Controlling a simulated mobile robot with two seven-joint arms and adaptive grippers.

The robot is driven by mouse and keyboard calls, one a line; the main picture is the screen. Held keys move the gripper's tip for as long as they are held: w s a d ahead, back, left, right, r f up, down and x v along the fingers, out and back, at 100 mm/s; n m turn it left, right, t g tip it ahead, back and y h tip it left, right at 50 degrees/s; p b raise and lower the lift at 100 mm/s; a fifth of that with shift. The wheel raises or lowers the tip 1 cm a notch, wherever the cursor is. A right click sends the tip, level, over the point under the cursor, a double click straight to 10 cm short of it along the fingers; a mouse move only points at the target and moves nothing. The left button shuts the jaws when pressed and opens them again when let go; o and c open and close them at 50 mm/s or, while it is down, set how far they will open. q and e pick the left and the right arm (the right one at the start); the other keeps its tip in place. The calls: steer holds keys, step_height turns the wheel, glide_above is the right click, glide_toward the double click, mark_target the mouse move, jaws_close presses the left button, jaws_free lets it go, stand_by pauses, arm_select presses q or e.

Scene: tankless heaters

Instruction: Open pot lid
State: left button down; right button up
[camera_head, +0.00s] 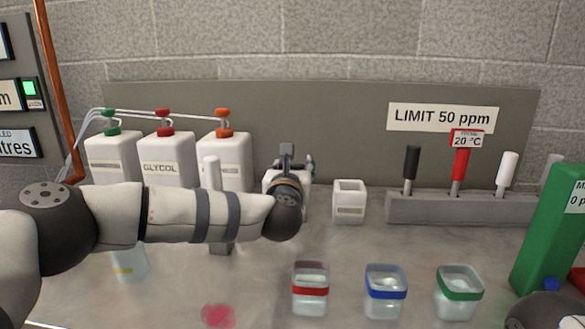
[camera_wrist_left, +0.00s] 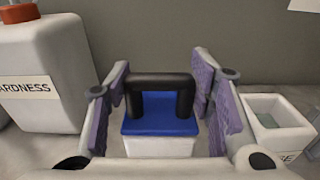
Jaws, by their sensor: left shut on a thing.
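The pot is a small white box (camera_wrist_left: 158,147) with a blue lid (camera_wrist_left: 158,126) and a black arched handle (camera_wrist_left: 160,80), in the middle of the left wrist view. My left gripper (camera_wrist_left: 160,98) has its purple-padded fingers on both sides of the handle and is shut on it. The lid sits over the white box, and I see no gap between them. In the head view my left gripper (camera_head: 288,160) is at the pot by the back wall, where my wrist and fingers hide most of it. My right gripper is not in view.
An open white box (camera_head: 349,203) stands close right of the pot. White bottles, one marked GLYCOL (camera_head: 167,160), stand left. A grey rack (camera_head: 440,209) holds probes at the right. Jars with red (camera_head: 310,291), blue (camera_head: 386,294) and green (camera_head: 460,294) bands stand in front.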

arm_select(q)
steer(key=shift+w+r+g+p, duration=0.35)
steer(key=shift+r+g+p, duration=0.25)
steer(key=shift+g, duration=0.4)
steer(key=shift+w+r+g, duration=0.1)
steer(key=shift+w+g, duration=0.2)
steer(key=shift+g, duration=0.4)
steer(key=shift+w+g, duration=0.2)
steer(key=shift+g, duration=0.2)
steer(key=shift+w+f+g+b, duration=0.25)
steer(key=shift+g+b, duration=0.25)
steer(key=shift+b, duration=0.15)
steer(key=shift+w+r+g+b, duration=0.2)
steer(key=shift+g+b, duration=0.35)
steer(key=shift+g, duration=0.05)
steer(key=shift+r, duration=0.2)
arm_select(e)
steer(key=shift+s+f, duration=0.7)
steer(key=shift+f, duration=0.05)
